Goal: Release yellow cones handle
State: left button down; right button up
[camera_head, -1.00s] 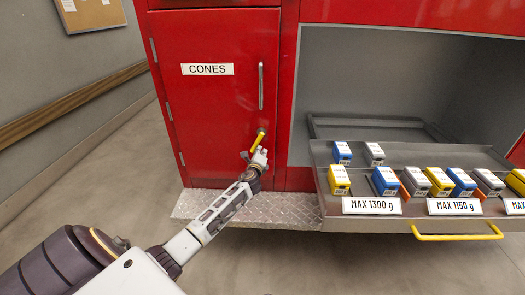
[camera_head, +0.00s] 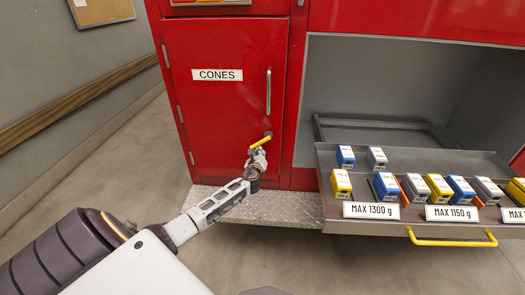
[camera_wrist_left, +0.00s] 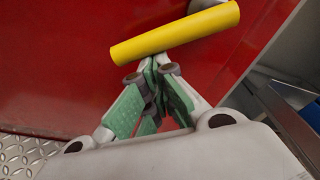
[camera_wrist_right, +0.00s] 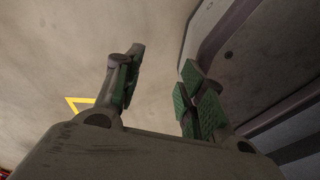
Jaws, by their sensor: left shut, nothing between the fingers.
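The yellow cones handle (camera_head: 260,142) is on the lower right of the red door (camera_head: 225,100) labelled CONES. It slants down to the left from its pivot. In the left wrist view the handle is a yellow bar (camera_wrist_left: 175,33) across the top. My left gripper (camera_head: 256,157) is right at the handle's lower end in the head view. In the left wrist view its fingertips (camera_wrist_left: 152,74) are together just below the bar, with nothing between them. Whether they touch the bar is unclear. My right gripper (camera_wrist_right: 160,68) shows only in its wrist view, with fingers apart and empty.
A metal vertical grip (camera_head: 268,92) is on the door above the handle. To the right, a pulled-out drawer (camera_head: 330,205) holds several small boxes and has a yellow pull bar (camera_head: 452,242). A diamond-plate step (camera_head: 275,205) lies below the door. Floor is clear at left.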

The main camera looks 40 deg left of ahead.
aim_at(255, 146)
pick_arm(q)
jog(key=a+r+m+p, duration=0.1)
jog(key=m+p, duration=0.1)
jog(key=p, duration=0.1)
jog(key=s+a+r+m+p, duration=0.1)
jog(key=m+p, duration=0.1)
jog(key=p, duration=0.2)
jog(key=shift+s+a+r+m+g+y, duration=0.15)
jog(key=shift+s+r+m+g+y, duration=0.05)
jog(key=shift+r+m+g+y, duration=0.2)
jog(key=shift+s+a+r+p, duration=0.1)
jog(key=shift+a+r+p, duration=0.05)
jog(key=shift+p, duration=0.15)
jog(key=shift+a+r, duration=0.1)
pick_arm(e)
jog(key=s+a+r, duration=0.2)
jog(key=a+r, duration=0.2)
jog(key=r, duration=0.4)
jog(key=shift+a+r+y, duration=0.15)
jog(key=shift+a+y, duration=0.15)
jog(key=shift+a, duration=0.05)
jog(key=shift+s, duration=0.1)
jog(key=shift+a, duration=0.2)
